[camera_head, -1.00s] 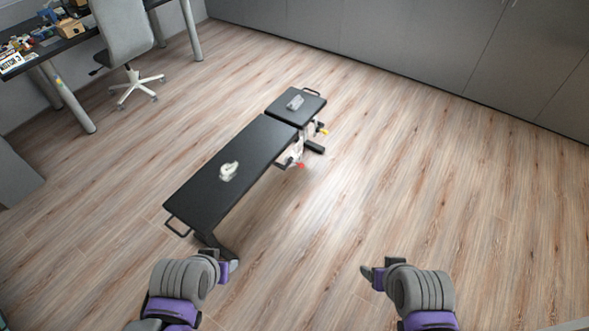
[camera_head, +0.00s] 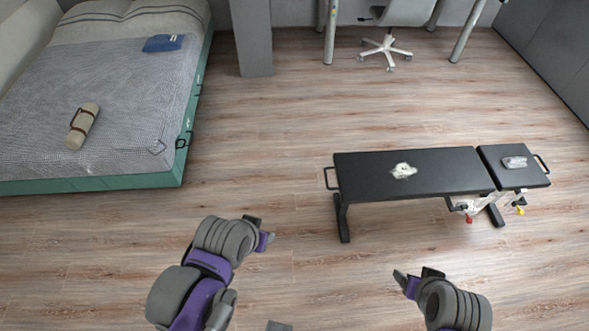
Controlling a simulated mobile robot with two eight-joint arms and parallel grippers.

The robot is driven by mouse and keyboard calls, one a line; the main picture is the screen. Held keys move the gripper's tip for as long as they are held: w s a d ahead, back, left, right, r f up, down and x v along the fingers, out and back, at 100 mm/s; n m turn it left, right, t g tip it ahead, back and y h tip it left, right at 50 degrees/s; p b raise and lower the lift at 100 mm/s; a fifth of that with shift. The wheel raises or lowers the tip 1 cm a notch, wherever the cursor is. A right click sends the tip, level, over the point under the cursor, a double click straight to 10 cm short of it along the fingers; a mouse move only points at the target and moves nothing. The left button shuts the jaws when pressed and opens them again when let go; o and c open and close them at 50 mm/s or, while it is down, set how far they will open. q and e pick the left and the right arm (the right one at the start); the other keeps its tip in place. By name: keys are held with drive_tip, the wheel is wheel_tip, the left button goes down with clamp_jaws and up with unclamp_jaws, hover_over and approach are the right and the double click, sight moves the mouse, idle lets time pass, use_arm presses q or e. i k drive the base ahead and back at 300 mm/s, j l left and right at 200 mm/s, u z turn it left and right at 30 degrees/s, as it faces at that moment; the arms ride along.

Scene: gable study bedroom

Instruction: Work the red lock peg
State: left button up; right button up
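The red lock peg (camera_head: 469,220) is a small red knob low on the frame under the black bench (camera_head: 437,170), near the joint between its long pad and short pad. A yellow knob (camera_head: 521,211) sits a little to its right. My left gripper (camera_head: 265,232) is in front of the bench's left end, over the floor and well away from the peg. My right gripper (camera_head: 408,279) is nearer the peg, but still apart from it to the lower left. Both seem to hold nothing; their fingers are too small and angled to judge.
A white item (camera_head: 403,171) lies on the long pad and a grey-white item (camera_head: 514,163) on the short pad. A bed (camera_head: 110,181) stands at the left, an office chair (camera_head: 386,47) at the back. The wooden floor in front of the bench is clear.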

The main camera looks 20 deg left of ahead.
sight(469, 221)
drive_tip(key=u, duration=0.2)
drive_tip(key=i+l, duration=0.15)
drive_tip(key=l, duration=0.25)
drive_tip(key=i+l+z, duration=0.15)
drive_tip(key=l, duration=0.25)
drive_tip(key=i+l, duration=0.15)
drive_tip(key=l, duration=0.25)
drive_tip(key=k+z, duration=0.05)
